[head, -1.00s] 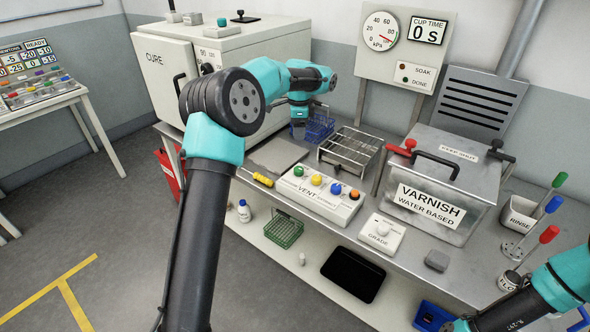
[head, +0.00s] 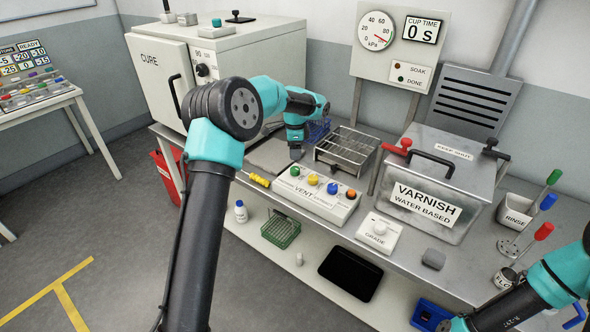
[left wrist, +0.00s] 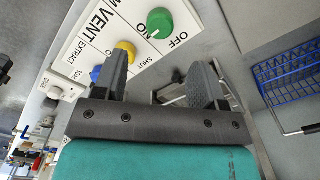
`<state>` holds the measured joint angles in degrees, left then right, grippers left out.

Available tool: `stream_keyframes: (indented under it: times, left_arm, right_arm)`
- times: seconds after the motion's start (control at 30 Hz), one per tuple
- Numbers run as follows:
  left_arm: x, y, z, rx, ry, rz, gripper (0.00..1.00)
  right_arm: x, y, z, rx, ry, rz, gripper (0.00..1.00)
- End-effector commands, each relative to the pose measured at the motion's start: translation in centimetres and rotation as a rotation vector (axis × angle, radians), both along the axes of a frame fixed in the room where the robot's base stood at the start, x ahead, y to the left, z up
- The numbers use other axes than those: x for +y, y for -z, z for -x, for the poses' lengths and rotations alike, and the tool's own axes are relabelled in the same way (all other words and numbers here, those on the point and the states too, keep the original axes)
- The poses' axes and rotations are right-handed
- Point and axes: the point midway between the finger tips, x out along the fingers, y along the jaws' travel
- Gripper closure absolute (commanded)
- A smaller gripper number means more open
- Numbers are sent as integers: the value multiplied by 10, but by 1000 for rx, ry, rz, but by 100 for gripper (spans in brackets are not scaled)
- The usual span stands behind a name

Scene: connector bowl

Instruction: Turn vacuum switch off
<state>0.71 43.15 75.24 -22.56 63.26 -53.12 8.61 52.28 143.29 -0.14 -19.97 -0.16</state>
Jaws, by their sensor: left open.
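The switch panel (head: 312,197) is a white sloped box with a row of coloured knobs, green, yellow, blue and orange. The green knob (head: 295,171) is at its left end. In the left wrist view the green knob (left wrist: 159,22) is beside the word OFF, with the yellow knob (left wrist: 126,50) and part of the blue knob below it. My left gripper (head: 296,154) is above the panel's left end, close to the green knob. In the left wrist view its fingers (left wrist: 162,80) are apart and empty. Only links of my right arm show at the lower right.
A yellow screwdriver (head: 259,180) lies left of the panel. A wire rack (head: 346,150) and blue basket (head: 317,130) are behind it. The varnish tank (head: 432,203) and grade box (head: 378,232) are to the right. A gauge (head: 375,31) hangs above.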

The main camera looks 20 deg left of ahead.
Motion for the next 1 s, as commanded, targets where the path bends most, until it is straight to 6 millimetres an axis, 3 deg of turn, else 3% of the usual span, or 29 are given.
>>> stream_keyframes:
  times: [0.3, 0.5, 0.93, 1.0]
  left_arm:
    - [0, 56, 0, 2, 0, 0, 35]
    - [0, 82, 0, 1, 1, 0, 35]
    - [0, 92, 0, -1, 1, 0, 35]
    - [0, 92, 0, -1, 1, 0, 41]
  right_arm:
    - [0, 0, 0, 0, 0, 0, 40]
    - [0, 0, 0, 0, 0, 0, 40]
    - [0, 0, 0, 0, 0, 0, 40]
    - [0, 0, 0, 0, 0, 0, 40]
